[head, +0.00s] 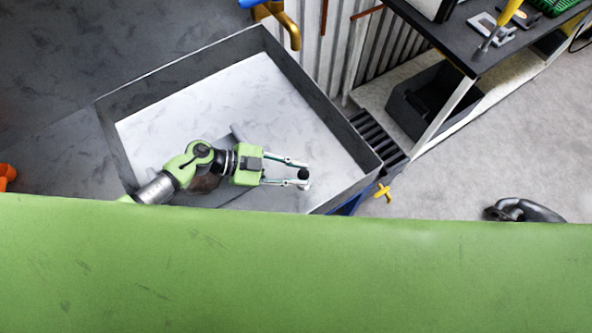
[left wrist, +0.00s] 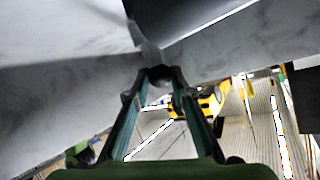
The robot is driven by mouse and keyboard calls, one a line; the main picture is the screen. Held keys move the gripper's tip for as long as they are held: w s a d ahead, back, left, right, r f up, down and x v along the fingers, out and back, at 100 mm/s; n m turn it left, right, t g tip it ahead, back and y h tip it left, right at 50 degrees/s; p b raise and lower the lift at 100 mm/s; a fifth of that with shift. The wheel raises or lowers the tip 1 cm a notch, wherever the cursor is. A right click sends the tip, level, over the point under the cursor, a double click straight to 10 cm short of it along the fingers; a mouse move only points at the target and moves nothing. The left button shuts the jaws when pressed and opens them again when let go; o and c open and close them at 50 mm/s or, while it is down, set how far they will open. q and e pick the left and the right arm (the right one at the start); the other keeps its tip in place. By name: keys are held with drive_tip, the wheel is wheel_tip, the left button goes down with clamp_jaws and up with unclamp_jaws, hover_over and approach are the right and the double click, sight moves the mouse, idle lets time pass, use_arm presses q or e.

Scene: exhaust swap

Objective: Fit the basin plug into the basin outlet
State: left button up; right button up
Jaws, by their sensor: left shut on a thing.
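The basin (head: 283,85) is a grey square tub with a pale, marbled floor, in the upper middle of the head view. My left gripper (head: 304,176) reaches over it from the left, with its fingertips near the right wall. It is shut on a small dark round piece, which looks like the basin plug (head: 303,173). In the left wrist view the fingertips (left wrist: 160,77) close on a small dark piece, mostly hidden between them. I cannot make out the basin outlet. My right gripper is not in view.
A brass tap (head: 290,28) stands at the basin's back edge. A yellow valve handle (head: 382,192) is outside the right wall. A dark bench (head: 475,45) with a black bin (head: 425,105) below is at right. A dark curved object (head: 522,210) lies on the floor.

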use_arm(q)
drive_tip(key=shift+f+b, duration=0.55)
drive_tip(key=shift+f, duration=0.4)
drive_tip(key=o, duration=1.2)
drive_tip(key=shift+a, duration=0.1)
drive_tip(key=v, duration=1.2)
drive_tip(key=shift+r, duration=0.1)
